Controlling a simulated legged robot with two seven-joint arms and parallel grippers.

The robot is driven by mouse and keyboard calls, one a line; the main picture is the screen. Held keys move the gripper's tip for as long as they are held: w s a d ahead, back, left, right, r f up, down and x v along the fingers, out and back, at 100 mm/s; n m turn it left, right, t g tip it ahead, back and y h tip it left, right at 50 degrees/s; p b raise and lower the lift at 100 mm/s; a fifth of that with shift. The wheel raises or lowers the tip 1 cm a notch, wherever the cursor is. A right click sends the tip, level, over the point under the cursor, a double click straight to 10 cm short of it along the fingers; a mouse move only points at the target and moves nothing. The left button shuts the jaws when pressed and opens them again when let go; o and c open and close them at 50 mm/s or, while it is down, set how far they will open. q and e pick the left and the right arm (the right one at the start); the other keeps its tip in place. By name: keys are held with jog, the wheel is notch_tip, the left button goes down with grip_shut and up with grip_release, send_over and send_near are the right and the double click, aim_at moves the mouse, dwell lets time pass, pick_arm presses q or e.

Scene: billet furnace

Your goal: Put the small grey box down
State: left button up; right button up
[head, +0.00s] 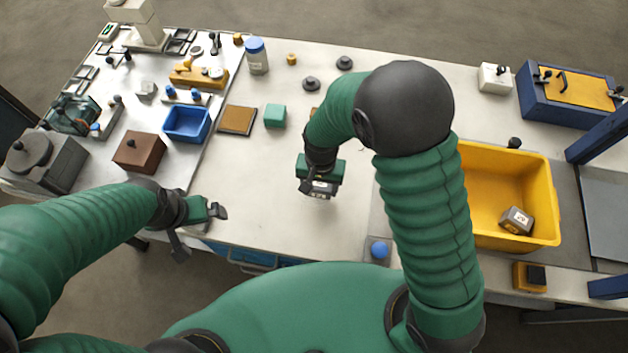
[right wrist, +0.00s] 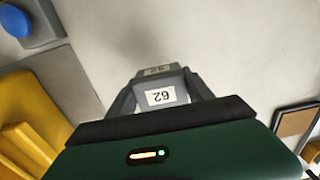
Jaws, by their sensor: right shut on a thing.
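My right gripper (head: 318,190) is shut on the small grey box (head: 321,188), over the pale bench top near its front middle. In the right wrist view the small grey box (right wrist: 158,72) sits between the two grey fingers, with a white label reading 62. I cannot tell whether its underside touches the bench. A similar grey box (head: 516,220) lies in the yellow bin (head: 551,200) on the right. My left gripper (head: 199,229) is open and empty at the bench's front edge, its fingers apart.
Bare bench surrounds the held box. A green block (head: 275,116), a brown-topped pad (head: 237,120) and a blue tray (head: 187,124) stand to the left. A blue dome button (head: 379,250) sits near the front edge. A blue-lidded jar (head: 257,56) stands at the back.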

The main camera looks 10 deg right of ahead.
aim_at(314, 184)
jog(key=w+a, duration=0.2)
jog(key=w, duration=0.1)
jog(key=shift+a+f, duration=0.1)
jog(key=shift+a, duration=0.05)
jog(key=f, duration=0.1)
jog(key=d+f+p, duration=0.1)
jog(key=f, duration=0.1)
jog(key=shift+f, duration=0.25)
jog(key=shift+d, duration=0.15)
jog(key=o, duration=1.6)
jog(key=shift+s+a, duration=0.1)
jog(key=shift+a, duration=0.35)
